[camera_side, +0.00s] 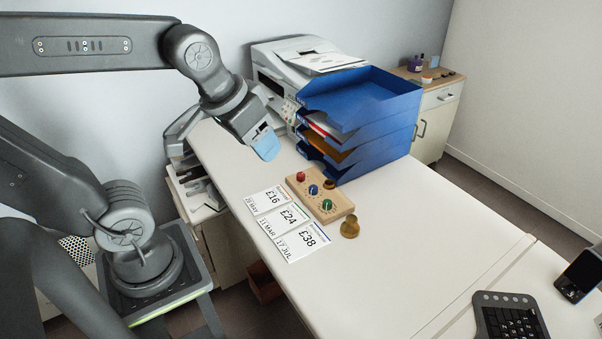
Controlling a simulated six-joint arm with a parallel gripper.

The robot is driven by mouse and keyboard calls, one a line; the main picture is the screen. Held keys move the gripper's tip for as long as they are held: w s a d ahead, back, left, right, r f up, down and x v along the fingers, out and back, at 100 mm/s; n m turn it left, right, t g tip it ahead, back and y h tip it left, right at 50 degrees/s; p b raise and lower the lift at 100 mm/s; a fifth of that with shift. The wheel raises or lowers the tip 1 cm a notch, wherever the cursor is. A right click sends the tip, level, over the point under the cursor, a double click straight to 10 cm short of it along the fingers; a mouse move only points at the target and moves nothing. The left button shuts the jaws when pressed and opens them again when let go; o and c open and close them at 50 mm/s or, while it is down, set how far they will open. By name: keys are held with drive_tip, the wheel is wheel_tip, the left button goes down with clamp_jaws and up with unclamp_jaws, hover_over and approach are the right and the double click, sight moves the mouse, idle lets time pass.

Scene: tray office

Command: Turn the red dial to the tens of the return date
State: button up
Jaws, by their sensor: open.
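A wooden block (333,210) on the white desk carries a red dial (301,176), a blue dial (313,190) and a green dial (326,205). The dial markings are too small to read. Three printed cards lie flat in front of the block: one reads £16 and 26 MAY (261,202), one £24 and 11 MAR (282,218), one £38 and 17 JUL (305,239). Which one bears the return date I cannot tell. My gripper (267,146) is above the desk, up and left of the red dial, apart from it. It is open and I see nothing in it.
A blue stacked letter tray (385,147) with papers stands just behind the block, beside a printer (280,72). A brass knob-like object (350,227) stands right of the block. The desk's middle is clear.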

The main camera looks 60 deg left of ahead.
drive_tip(key=w+a+n+g, duration=0.2)
drive_tip(key=w+a+n, duration=0.25)
drive_tip(key=w, duration=0.45)
drive_tip(key=n+g, duration=0.4)
drive_tip(key=n, duration=1)
hover_over(301, 174)
wheel_tip(301, 174, down, 23)
wheel_tip(301, 174, down, 13)
drive_tip(key=shift+w+a+r, duration=0.1)
drive_tip(key=shift+r, duration=0.05)
drive_tip(key=shift+c, duration=0.3)
drive_tip(key=c, duration=0.9)
drive_tip(key=shift+o, duration=0.2)
